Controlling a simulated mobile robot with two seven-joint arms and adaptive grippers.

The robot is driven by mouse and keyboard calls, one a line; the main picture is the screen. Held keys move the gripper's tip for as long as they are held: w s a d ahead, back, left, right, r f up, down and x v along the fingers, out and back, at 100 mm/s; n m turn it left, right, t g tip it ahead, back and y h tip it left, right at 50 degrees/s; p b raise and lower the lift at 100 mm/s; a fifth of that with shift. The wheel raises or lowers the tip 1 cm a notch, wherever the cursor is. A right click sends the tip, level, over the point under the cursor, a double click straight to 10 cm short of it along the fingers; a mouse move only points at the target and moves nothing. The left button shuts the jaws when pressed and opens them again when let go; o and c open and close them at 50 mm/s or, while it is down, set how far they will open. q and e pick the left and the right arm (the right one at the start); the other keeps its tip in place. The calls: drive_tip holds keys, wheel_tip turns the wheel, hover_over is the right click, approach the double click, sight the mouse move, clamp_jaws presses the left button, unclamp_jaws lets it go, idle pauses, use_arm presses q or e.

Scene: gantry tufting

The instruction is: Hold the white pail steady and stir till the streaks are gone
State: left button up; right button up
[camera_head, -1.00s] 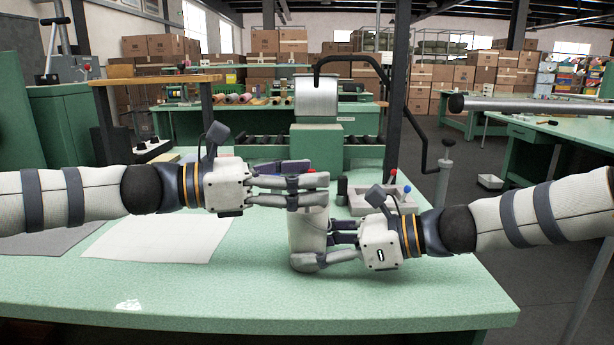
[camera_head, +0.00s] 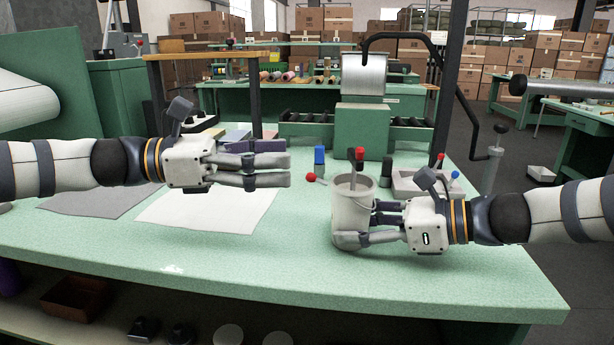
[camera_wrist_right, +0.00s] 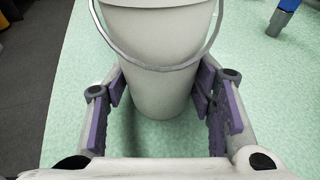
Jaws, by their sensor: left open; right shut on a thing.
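The white pail (camera_head: 352,215) stands upright on the green table, with its wire handle hanging down in the right wrist view (camera_wrist_right: 160,60). My right gripper (camera_head: 364,225) is shut on the pail's side, one finger on each side of it. A stirring stick with a red top (camera_head: 358,156) stands in the pail and sticks up above the rim. My left gripper (camera_head: 284,168) is open and empty, apart from the pail and to its left. What is inside the pail is too small to make out, so I cannot tell about streaks.
A white sheet (camera_head: 210,208) and a grey sheet lie on the table (camera_head: 270,262) at left. A blue-topped bottle (camera_head: 319,160) and a red knob (camera_head: 311,177) are behind the pail. A grey tray (camera_head: 415,183) is behind my right gripper. The front of the table is clear.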

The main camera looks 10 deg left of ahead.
drive_tip(key=o, duration=0.9)
drive_tip(key=shift+o, duration=0.2)
